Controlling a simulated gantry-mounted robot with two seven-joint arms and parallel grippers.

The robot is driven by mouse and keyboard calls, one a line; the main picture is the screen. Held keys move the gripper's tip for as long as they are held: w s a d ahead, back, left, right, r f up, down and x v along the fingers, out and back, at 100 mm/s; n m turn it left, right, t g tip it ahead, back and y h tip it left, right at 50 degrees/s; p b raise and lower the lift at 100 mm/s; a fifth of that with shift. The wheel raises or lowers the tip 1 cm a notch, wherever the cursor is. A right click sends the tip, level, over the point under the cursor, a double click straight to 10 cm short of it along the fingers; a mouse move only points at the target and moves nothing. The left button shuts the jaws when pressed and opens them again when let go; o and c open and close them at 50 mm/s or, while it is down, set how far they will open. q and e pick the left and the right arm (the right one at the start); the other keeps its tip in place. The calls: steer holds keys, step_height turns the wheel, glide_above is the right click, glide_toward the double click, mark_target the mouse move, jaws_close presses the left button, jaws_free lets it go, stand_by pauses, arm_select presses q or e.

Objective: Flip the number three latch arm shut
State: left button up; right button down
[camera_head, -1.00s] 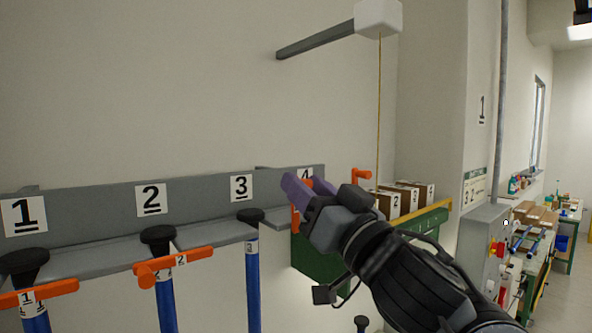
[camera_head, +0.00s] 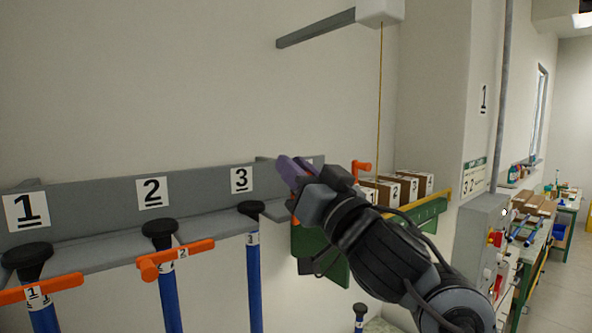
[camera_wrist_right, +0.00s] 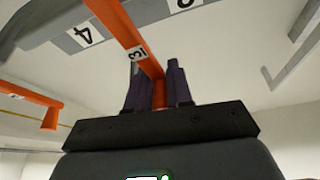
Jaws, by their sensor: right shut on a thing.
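The number three latch arm (camera_wrist_right: 122,30) is an orange bar with a small 3 label, seen in the wrist view running from the top edge down between my right gripper's fingers. My right gripper (camera_wrist_right: 155,85) is shut on its near end, with a purple finger on each side. In the head view my right gripper (camera_head: 291,170) is just right of the 3 plate (camera_head: 241,180), and it hides most of this latch arm. The number three rod (camera_head: 254,285) is blue with a black cap and stands upright below the 3 plate. My left gripper is not in view.
The grey rail (camera_head: 95,205) runs along the wall. Latch arms one (camera_head: 55,287) and two (camera_head: 190,255) lie across their blue rods. Another orange latch arm (camera_wrist_right: 35,100) hangs at the left in the wrist view. Numbered boxes (camera_head: 405,186) sit at the right.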

steer(key=shift+a, duration=0.1)
stand_by(0.3)
steer(key=shift+s+a+n+y, duration=0.1)
steer(key=shift+n+y, duration=0.2)
steer(key=shift+n, duration=0.2)
steer(key=shift+s+a+f+n+g+y, duration=0.3)
steer(key=shift+s+a+n+g+y, duration=0.25)
steer(key=shift+n, duration=1.05)
steer(key=shift+s+a+f+n+g+y, duration=0.3)
steer(key=shift+a+n+g+y, duration=0.4)
steer(key=shift+n, duration=0.9)
steer(key=shift+s+a+f+n+g+y, duration=0.25)
steer(key=shift+s+a+n+g+y, duration=0.3)
steer(key=shift+n, duration=1.05)
steer(key=shift+w, duration=0.1)
steer(key=shift+a, duration=0.1)
steer(key=c, duration=1.1)
jaws_free()
